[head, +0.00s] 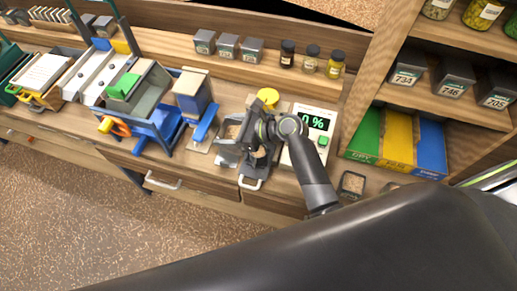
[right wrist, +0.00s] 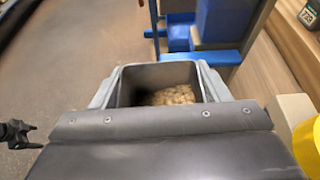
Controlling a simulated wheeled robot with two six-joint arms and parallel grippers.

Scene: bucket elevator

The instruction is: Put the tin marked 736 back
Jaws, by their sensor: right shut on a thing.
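My right gripper (head: 245,137) is shut on a grey open-topped tin (head: 229,151) over the front of the bench. The right wrist view shows this tin (right wrist: 125,91) roughly upright, with tan grain-like contents inside. No number is readable on it, so I cannot tell whether it is the one marked 736. The right shelf holds grey tins marked 734 (head: 405,72), 748 (head: 452,80) and 705 (head: 496,88). A dark jointed part, perhaps my left gripper (right wrist: 18,133), shows at the left of the right wrist view; its jaws are unclear.
A scale (head: 298,153) reading 0 % stands right of the gripper. Left are a blue-framed apparatus (head: 165,128) and a yellow lid (head: 268,96) behind. Three grey tins (head: 227,46) and several jars (head: 311,58) line the back ledge. A small grain container (head: 351,184) sits at front right.

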